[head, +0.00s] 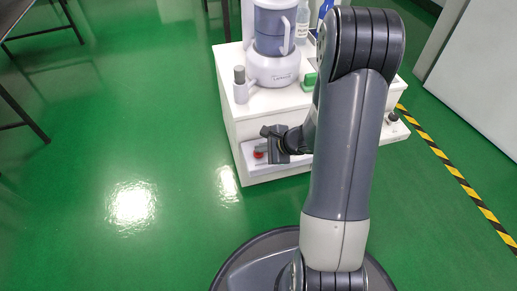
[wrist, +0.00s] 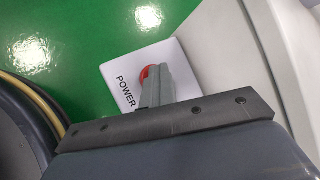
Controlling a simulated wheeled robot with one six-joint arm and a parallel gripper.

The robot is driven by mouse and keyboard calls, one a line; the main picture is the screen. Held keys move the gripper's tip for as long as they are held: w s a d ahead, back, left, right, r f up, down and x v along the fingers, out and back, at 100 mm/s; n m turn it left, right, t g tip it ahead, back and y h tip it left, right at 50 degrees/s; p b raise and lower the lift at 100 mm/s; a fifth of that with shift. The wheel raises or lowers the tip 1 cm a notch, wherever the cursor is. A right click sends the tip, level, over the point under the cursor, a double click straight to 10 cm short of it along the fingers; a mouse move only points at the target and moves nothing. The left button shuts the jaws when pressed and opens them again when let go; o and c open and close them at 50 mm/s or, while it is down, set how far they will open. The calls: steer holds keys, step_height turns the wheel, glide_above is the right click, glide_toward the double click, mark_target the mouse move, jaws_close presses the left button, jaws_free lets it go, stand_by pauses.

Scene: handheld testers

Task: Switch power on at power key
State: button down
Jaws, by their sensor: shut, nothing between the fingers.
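The power key is a red knob (wrist: 148,72) on a white plate (wrist: 122,89) marked POWER. In the wrist view my gripper's (wrist: 159,84) grey fingers are shut, and their tips overlap the knob and hide its right part. I cannot tell whether they touch it. In the head view a bit of the red knob (head: 259,154) shows below my gripper (head: 266,143), low on the front of the white cabinet (head: 240,121). Which way the key is turned cannot be seen.
On the cabinet stand a white and blue-grey machine (head: 273,70), a bottle (head: 302,20) and a small green item (head: 309,82). A dark knob (head: 392,117) sits at the right on the front ledge.

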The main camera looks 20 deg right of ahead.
steer(key=shift+s+f, duration=0.1)
steer(key=shift+f, duration=0.2)
steer(key=shift+f+b, duration=0.4)
steer(key=shift+b, duration=0.35)
steer(key=shift+r, duration=0.3)
step_height(320, 180, up, 6)
steer(key=p, duration=0.5)
steer(key=shift+r, duration=0.25)
stand_by(1.2)
